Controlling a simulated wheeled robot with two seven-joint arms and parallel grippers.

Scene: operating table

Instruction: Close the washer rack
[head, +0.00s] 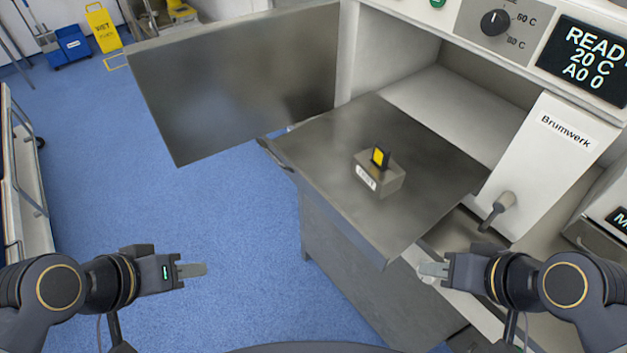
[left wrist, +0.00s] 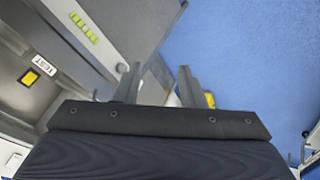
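The washer rack (head: 330,185) is a flat metal tray pulled out of the washer's open chamber (head: 430,95). A small grey block (head: 378,178) with a label and a yellow-and-black piece on top sits on it. The block also shows at the left edge of the left wrist view (left wrist: 30,77). My left gripper (head: 192,269) is over the blue floor, left of and apart from the rack; its two fingers are spread and empty in the left wrist view (left wrist: 158,85). My right gripper (head: 433,269) is near the rack's front corner, apparently empty; its finger gap is unclear.
The washer's metal door (head: 235,85) stands open on the left. A control panel with a dial (head: 495,22) and a display (head: 590,60) is above the chamber. A white Brumwerk panel (head: 550,150) is at right. Blue floor (head: 220,220) is free at left; a cart (head: 25,180) stands beyond.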

